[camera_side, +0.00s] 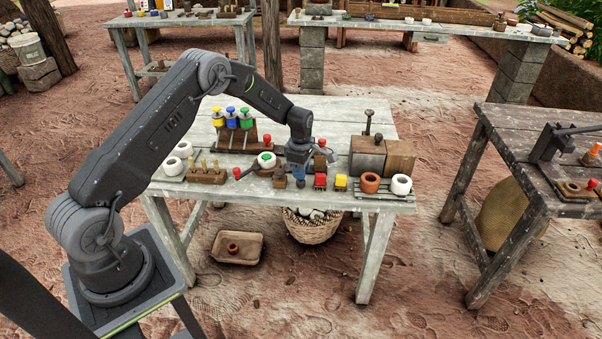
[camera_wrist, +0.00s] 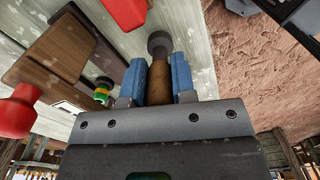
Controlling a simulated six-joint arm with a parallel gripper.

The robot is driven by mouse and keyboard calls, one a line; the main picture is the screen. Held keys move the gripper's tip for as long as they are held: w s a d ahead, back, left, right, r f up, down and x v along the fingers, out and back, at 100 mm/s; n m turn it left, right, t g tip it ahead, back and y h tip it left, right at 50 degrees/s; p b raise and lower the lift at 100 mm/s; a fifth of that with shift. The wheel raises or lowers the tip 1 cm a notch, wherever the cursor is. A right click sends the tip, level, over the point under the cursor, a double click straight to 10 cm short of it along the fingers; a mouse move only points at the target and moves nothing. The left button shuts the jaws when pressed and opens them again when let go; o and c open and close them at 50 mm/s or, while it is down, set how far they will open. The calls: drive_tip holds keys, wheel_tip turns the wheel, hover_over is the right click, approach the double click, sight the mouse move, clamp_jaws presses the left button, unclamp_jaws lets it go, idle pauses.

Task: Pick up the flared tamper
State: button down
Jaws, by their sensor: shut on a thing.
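My gripper (camera_side: 299,172) is over the front of the middle worktable, its fingers pointing down. In the wrist view its two blue finger pads (camera_wrist: 159,80) are shut on a brown wooden tool with a dark grey rounded end, which looks like the flared tamper (camera_wrist: 159,72). Its dark end (camera_side: 300,184) shows just below the fingers in the side view, low over the tabletop. I cannot tell whether it touches the table. Its upper part is hidden by the gripper.
The table (camera_side: 345,122) is crowded. A red block (camera_side: 320,181), a yellow block (camera_side: 341,182), a terracotta pot (camera_side: 370,183) and a white pot (camera_side: 401,185) stand to the right. A wooden peg rack (camera_side: 206,177) is left. A grey block (camera_side: 367,156) stands behind.

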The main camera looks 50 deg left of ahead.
drive_tip(key=r, duration=0.2)
drive_tip(key=a+r, duration=0.1)
drive_tip(key=r, duration=0.1)
drive_tip(key=shift+s, duration=0.35)
drive_tip(key=s+a+r, duration=0.6)
drive_tip(key=s+a, duration=0.1)
drive_tip(key=shift+s+a, duration=0.15)
drive_tip(key=shift+a, duration=0.1)
drive_tip(key=c, duration=1.6)
unclamp_jaws()
drive_tip(key=shift+c, duration=0.6)
drive_tip(key=w+a+f, duration=0.5)
drive_tip(key=shift+a, duration=0.3)
